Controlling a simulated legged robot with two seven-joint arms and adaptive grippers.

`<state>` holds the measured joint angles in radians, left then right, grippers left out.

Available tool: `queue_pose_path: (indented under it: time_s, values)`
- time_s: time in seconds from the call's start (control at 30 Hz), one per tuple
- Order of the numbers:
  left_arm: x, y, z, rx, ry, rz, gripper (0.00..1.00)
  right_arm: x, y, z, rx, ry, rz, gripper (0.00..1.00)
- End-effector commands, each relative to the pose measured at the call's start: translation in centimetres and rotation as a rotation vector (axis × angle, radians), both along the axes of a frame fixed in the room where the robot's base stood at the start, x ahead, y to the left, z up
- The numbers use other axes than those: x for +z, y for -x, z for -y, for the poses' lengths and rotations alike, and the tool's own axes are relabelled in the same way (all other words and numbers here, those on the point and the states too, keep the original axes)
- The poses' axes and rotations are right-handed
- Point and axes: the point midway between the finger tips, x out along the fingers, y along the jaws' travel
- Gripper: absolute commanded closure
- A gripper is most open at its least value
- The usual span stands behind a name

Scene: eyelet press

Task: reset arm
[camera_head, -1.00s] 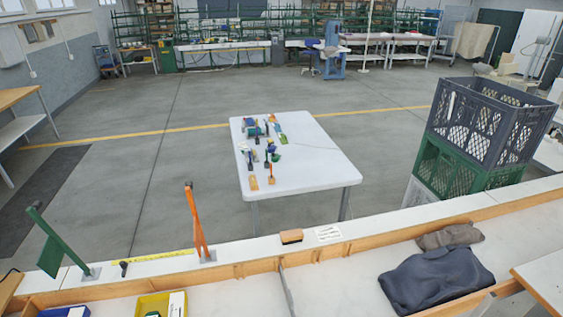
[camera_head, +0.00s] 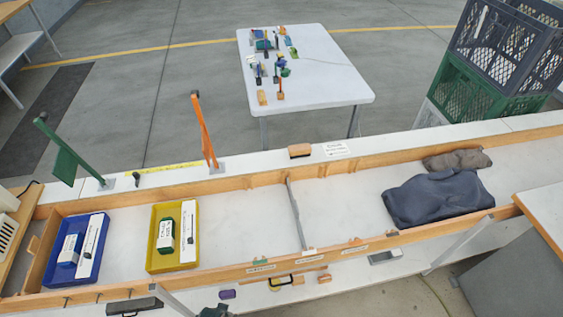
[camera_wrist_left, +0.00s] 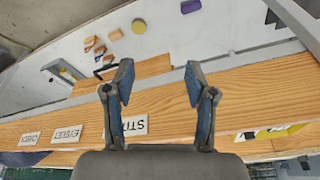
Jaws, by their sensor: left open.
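My left gripper (camera_wrist_left: 158,78) shows in the left wrist view, with its two blue-grey fingers wide apart and nothing between them. Behind the fingers is a wooden board (camera_wrist_left: 240,90) with upside-down labels, including a "STITCH" label (camera_wrist_left: 128,126) partly hidden by one finger. My right gripper is not in view. A green lever arm (camera_head: 70,152) and an orange lever arm (camera_head: 204,132) stand tilted on the white back ledge.
A blue tray (camera_head: 52,276) and a yellow tray (camera_head: 152,262) sit in the bench trough. Dark cloth (camera_head: 437,197) lies at the right. Green and grey crates (camera_head: 472,95) stand behind. A white table (camera_head: 325,85) holds small tools.

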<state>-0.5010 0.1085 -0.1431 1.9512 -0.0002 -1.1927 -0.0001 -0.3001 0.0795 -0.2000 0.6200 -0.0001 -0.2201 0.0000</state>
Motion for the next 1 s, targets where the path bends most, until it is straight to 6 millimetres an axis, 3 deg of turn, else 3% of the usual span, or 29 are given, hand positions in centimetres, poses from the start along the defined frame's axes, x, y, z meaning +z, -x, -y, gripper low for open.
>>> queue_pose_path:
  time_s: [0.03, 0.17, 0.3, 0.43, 0.53, 0.7, 0.8, 0.87, 1.0]
  values:
    - [-3.2, 0.5, 0.0, -0.001, -0.001, -0.016, 0.44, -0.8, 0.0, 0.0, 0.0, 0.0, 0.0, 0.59]
    - [-12.1, 2.8, -0.3, -0.007, -0.005, -0.052, 0.44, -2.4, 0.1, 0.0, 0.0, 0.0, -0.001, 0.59]
    - [-21.9, 7.6, -1.0, -0.016, -0.01, -0.092, 0.44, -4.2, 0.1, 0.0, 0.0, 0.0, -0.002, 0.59]
    - [-28.4, 13.1, -1.9, -0.023, -0.015, -0.125, 0.44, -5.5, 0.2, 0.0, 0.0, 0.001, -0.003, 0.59]
    - [-31.3, 16.7, -2.6, -0.028, -0.018, -0.143, 0.44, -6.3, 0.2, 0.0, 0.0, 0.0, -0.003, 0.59]
    - [-33.3, 20.2, -3.3, -0.033, -0.02, -0.157, 0.44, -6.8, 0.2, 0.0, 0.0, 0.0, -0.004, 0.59]
    - [-33.5, 20.8, -3.5, -0.034, -0.02, -0.159, 0.47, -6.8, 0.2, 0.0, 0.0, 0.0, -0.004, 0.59]
    - [-33.4, 20.8, -3.5, -0.034, -0.02, -0.159, 0.58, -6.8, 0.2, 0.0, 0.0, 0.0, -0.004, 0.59]
    - [-33.4, 20.8, -3.5, -0.034, -0.02, -0.159, 0.58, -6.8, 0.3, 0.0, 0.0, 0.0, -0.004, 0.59]
